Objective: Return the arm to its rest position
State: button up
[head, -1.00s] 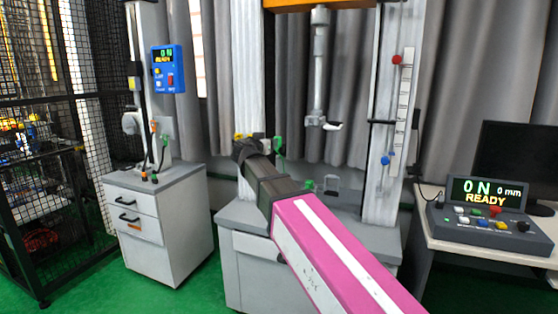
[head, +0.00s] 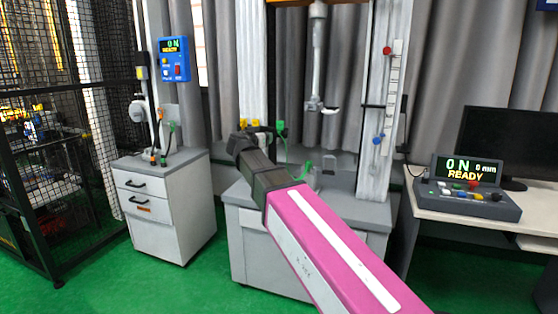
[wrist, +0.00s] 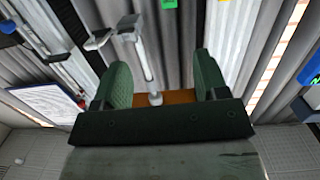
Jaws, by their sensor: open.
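My arm reaches up and forward from the lower right in the head view, with a magenta link and a dark wrist in front of the tall test frame (head: 382,110). In the wrist view my gripper (wrist: 162,65) has its two dark green fingers spread wide, with nothing held between them. Beyond the fingers, the frame's grey rod and orange crossbeam (wrist: 178,97) show, apparently upside down. In the head view the fingers are hard to make out at the dark end of the arm.
A white drawer cabinet (head: 150,210) with a blue display box (head: 174,59) above it stands left. A desk (head: 465,212) with a control console (head: 468,190) reading READY and a monitor (head: 510,145) stands right. A black mesh fence (head: 95,110) is far left. Green floor is clear in front.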

jog(key=s+d+f+n+g, duration=0.1)
jog(key=s+d+f+g, duration=0.15)
jog(key=d+f, duration=0.5)
jog(key=s+d+f+g, duration=0.2)
jog(key=d+f+g, duration=0.15)
jog(key=f, duration=0.65)
jog(key=s+d+f+n+g, duration=0.1)
jog(key=s+d+f+g, duration=0.1)
jog(key=d+f, duration=0.6)
jog(key=s+d+f+n+g+y, duration=0.1)
jog(key=s+d+f+g+y, duration=0.2)
jog(key=s+f, duration=0.5)
jog(key=s+d+f+n+g+y, duration=0.1)
jog(key=s+d+f+g+y, duration=0.2)
jog(key=s+f, duration=0.6)
notch_tip(320, 180, down, 3)
jog(key=shift+s+d+r+g, duration=0.1)
jog(key=shift+s+d+g, duration=0.15)
jog(key=shift+d+g, duration=0.45)
jog(key=shift+a, duration=0.15)
jog(key=shift+c, duration=0.3)
